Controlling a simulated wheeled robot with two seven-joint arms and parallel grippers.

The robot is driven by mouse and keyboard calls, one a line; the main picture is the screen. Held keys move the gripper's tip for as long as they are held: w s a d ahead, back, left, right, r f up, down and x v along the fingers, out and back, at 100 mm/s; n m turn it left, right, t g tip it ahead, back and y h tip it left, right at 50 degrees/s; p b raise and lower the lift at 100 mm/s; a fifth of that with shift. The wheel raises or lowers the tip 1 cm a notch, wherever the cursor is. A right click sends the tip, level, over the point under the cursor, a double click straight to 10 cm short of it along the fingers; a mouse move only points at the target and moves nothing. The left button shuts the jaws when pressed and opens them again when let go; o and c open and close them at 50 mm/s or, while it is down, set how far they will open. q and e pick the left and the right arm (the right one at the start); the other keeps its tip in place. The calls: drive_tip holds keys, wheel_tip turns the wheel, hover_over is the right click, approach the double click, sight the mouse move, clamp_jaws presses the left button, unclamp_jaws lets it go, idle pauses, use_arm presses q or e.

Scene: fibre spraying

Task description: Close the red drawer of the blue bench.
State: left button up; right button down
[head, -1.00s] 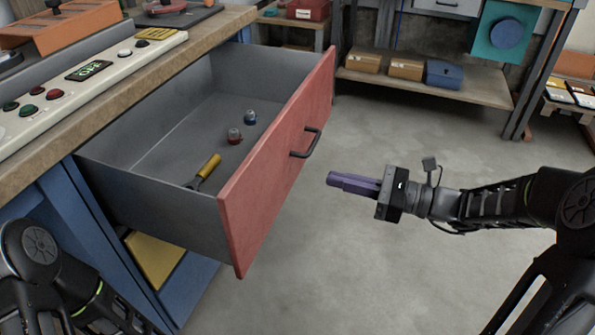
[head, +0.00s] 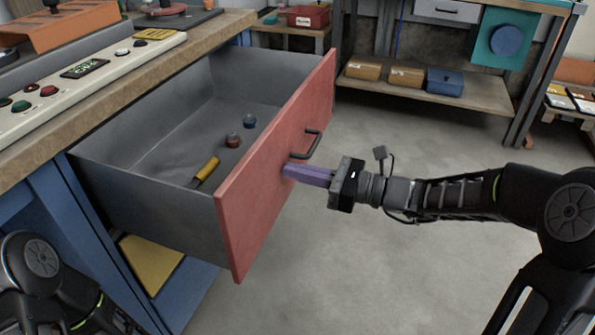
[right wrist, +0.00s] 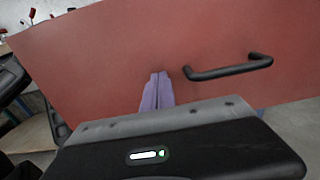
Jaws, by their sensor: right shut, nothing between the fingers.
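The red drawer (head: 262,190) of the blue bench (head: 92,225) is pulled far out. Its red front also fills much of the right wrist view (right wrist: 110,60). A black handle (head: 307,146) is on the front. My right gripper (head: 287,170) is shut and empty, its purple fingers pointing at the drawer front just below the handle. In the right wrist view the fingertips (right wrist: 158,78) are at or very near the red face, left of the handle; I cannot tell whether they touch. My left gripper is not in view; only part of my left arm shows at the lower left.
Inside the drawer lie a yellow-handled tool (head: 205,171) and two small capped items (head: 233,139). A control panel (head: 60,88) sits on the bench top. A shelf with boxes (head: 408,76) stands at the back. The floor right of the drawer is clear.

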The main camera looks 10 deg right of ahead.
drive_tip(key=shift+a, duration=0.1)
drive_tip(key=x, duration=2.1)
drive_tip(key=shift+a, duration=0.15)
drive_tip(key=x, duration=0.7)
drive_tip(key=shift+w+a+p, duration=0.2)
drive_tip(key=shift+w+p, duration=0.05)
drive_tip(key=shift+p, duration=0.1)
drive_tip(key=shift+w+a+r, duration=0.1)
drive_tip(key=shift+a, duration=0.1)
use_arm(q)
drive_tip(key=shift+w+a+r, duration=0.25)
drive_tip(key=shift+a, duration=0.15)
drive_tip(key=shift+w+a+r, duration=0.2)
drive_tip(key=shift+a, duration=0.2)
use_arm(e)
drive_tip(key=shift+r, duration=0.25)
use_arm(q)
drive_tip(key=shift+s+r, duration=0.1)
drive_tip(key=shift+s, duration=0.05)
use_arm(e)
drive_tip(key=shift+d, duration=0.1)
